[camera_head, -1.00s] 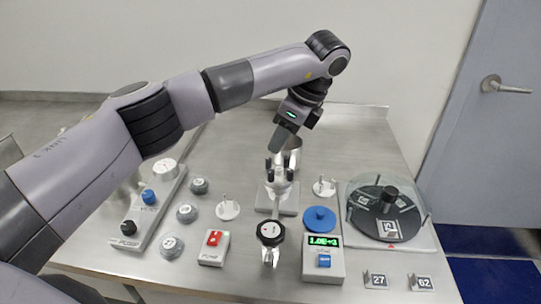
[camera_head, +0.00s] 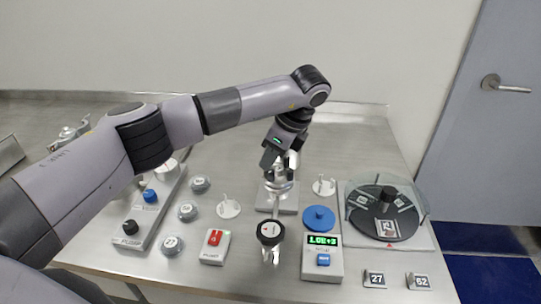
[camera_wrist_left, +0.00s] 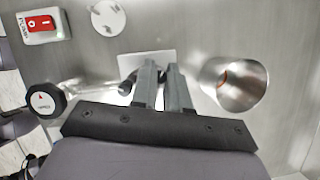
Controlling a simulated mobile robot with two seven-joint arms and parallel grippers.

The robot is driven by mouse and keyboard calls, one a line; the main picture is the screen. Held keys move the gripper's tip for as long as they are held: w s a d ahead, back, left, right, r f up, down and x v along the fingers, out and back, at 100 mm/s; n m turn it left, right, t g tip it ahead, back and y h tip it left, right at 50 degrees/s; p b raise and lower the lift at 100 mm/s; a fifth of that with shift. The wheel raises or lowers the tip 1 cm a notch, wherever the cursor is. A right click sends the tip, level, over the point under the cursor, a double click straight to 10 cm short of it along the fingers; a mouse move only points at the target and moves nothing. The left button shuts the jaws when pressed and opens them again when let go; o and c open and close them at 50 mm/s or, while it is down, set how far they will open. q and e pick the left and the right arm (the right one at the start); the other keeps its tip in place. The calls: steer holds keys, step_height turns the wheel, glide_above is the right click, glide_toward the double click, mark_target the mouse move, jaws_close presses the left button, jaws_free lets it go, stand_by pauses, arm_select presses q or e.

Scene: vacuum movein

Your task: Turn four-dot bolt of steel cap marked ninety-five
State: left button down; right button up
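A steel fitting with black-topped bolts (camera_head: 279,185) stands on a pale square base near the table's middle. Its marking and bolt dots are not readable. My left gripper (camera_head: 272,165) points down at the fitting's top and hides part of it. A black bolt top (camera_wrist_left: 125,88) shows just left of the fingers. I cannot tell whether the fingers touch or hold a bolt. My right gripper is not in view.
A black-rimmed round handle (camera_head: 270,232) stands in front of the fitting. A gauge box (camera_head: 322,262), a blue disc (camera_head: 319,218) and a red-switch box (camera_head: 214,246) sit nearby. A covered turntable (camera_head: 420,235) is at right. An open steel cup (camera_wrist_left: 234,84) is beside the fingers.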

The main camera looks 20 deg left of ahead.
arm_select(q)
steer(key=shift+m, duration=0.3)
steer(key=m+t+b, duration=0.1)
steer(key=m+b, duration=0.1)
steer(key=m, duration=0.1)
steer(key=shift+f+t+b, duration=0.15)
steer(key=shift+t+b, duration=0.15)
steer(key=shift+b, duration=0.1)
steer(key=m+t+h+b, duration=0.1)
steer(key=m+b, duration=0.2)
steer(key=m, duration=0.1)
steer(key=shift+s+m+b, duration=0.15)
steer(key=shift+m+b, duration=0.15)
steer(key=shift+m, duration=0.1)
steer(key=shift+a+m+t+h+b, duration=0.1)
steer(key=shift+m+t+h+b, duration=0.3)
steer(key=shift+m+b, duration=0.65)
steer(key=shift+r+m, duration=0.2)
steer(key=shift+m, duration=0.05)
steer(key=c, duration=1.4)
jaws_free()
